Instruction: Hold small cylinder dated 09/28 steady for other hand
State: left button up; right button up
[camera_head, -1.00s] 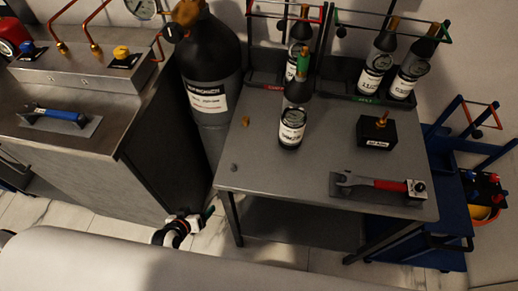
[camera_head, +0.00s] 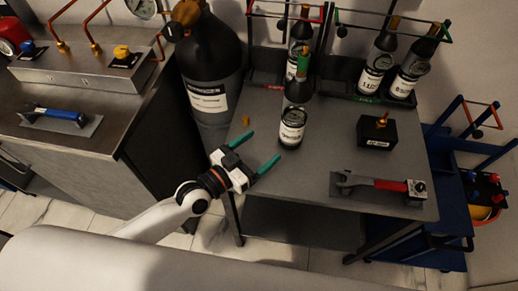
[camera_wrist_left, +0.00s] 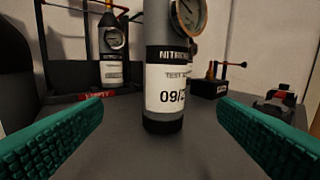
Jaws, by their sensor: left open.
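The small cylinder (camera_head: 293,122), dark with a white label, stands upright on the grey table (camera_head: 330,160). In the left wrist view the cylinder (camera_wrist_left: 165,85) reads "09/2", its last digit out of sight, and a round gauge (camera_wrist_left: 188,15) shows at its upper right. My left gripper (camera_head: 259,148) is open, its two green fingers pointing toward the cylinder from its near left side. In the left wrist view the cylinder stands between and beyond the fingertips, apart from both. My right gripper is in neither view.
Similar bottles stand in the left rack (camera_head: 266,77) and right rack (camera_head: 360,97) behind. A black box (camera_head: 376,131) and a red-handled wrench (camera_head: 375,183) lie to the right. A large dark cylinder (camera_head: 209,70) stands left of the table. A small orange piece (camera_head: 246,121) lies near the left edge.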

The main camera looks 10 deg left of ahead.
aim_at(293, 126)
pick_arm(q)
jog(key=shift+w+d+m, duration=0.3)
jog(key=shift+w+d, duration=0.05)
jog(key=shift+d, duration=0.25)
jog(key=x, duration=1.1)
jog(key=shift+s, duration=0.1)
jog(key=c, duration=1.6)
jog(key=o, duration=0.8)
jog(key=c, duration=0.4)
